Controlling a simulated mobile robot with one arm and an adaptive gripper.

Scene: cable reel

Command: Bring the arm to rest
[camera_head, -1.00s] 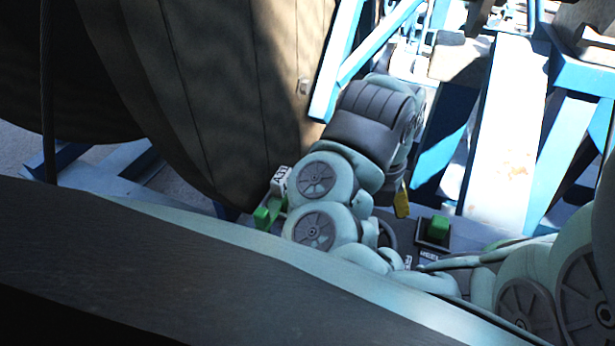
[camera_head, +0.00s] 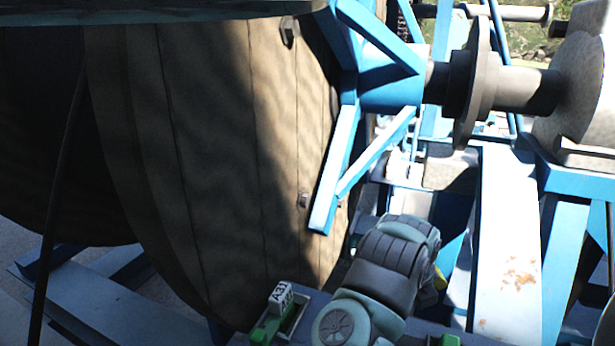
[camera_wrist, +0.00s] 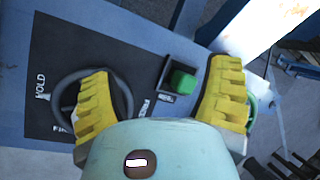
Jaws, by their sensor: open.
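My gripper (camera_wrist: 165,105) shows in the wrist view with its two yellow ribbed fingers spread wide apart and nothing between them. It is over a dark panel (camera_wrist: 50,60) with white lettering. The left finger overlaps a dark round ring (camera_wrist: 66,92) on the panel. A green block (camera_wrist: 182,82) in a black square holder lies beyond the gap between the fingers. In the head view my arm's wrist is at the bottom centre, and the fingers are mostly hidden behind it; a bit of yellow shows at its right.
A large wooden reel (camera_head: 230,150) fills the left and centre of the head view. A blue frame (camera_head: 375,75) with a shaft stands at the upper right.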

